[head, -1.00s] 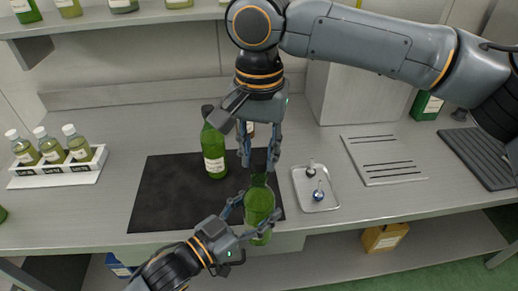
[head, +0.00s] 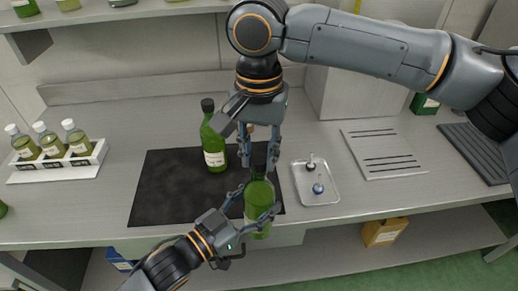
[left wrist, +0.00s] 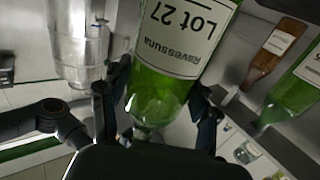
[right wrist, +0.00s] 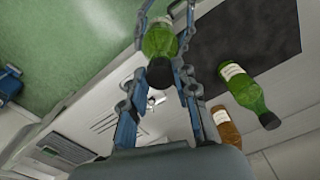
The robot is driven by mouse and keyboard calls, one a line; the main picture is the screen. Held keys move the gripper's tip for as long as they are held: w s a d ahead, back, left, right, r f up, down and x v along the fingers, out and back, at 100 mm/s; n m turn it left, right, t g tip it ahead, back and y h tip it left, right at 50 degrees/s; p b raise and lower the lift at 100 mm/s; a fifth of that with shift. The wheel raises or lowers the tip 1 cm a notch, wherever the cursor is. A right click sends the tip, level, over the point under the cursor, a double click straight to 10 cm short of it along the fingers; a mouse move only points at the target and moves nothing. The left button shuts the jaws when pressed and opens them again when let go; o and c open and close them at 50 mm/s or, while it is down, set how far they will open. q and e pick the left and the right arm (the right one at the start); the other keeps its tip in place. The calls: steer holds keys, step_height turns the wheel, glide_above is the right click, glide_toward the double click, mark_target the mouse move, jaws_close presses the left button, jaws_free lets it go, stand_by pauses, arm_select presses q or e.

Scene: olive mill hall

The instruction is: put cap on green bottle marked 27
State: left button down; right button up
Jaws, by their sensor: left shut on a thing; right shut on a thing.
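The green bottle marked Lot 27 (head: 258,203) is in my left gripper (head: 250,207), at the front edge of the worktop. Its label shows in the left wrist view (left wrist: 180,35), where the fingers close around the glass. My right gripper (head: 259,163) points down above the bottle and is shut on a black cap (right wrist: 160,73) at the bottle's mouth. In the right wrist view the cap is lined up over the bottle (right wrist: 160,40) and hides the mouth. I cannot tell whether the cap is seated.
Another green bottle (head: 214,145) with a black top stands on the dark mat (head: 160,195), near a brown bottle (right wrist: 227,125). A small tray (head: 326,198) with two stoppers lies to the right. A white rack (head: 88,170) of small bottles is at the left.

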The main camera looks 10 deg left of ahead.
steer(key=shift+f, duration=0.35)
steer(key=m, duration=0.8)
steer(key=shift+a+m, duration=0.1)
steer(key=shift+m, duration=0.2)
steer(key=m, duration=0.5)
steer(key=shift+a, duration=0.1)
steer(key=m, duration=0.3)
steer(key=shift+w, duration=0.15)
steer(key=o, duration=0.7)
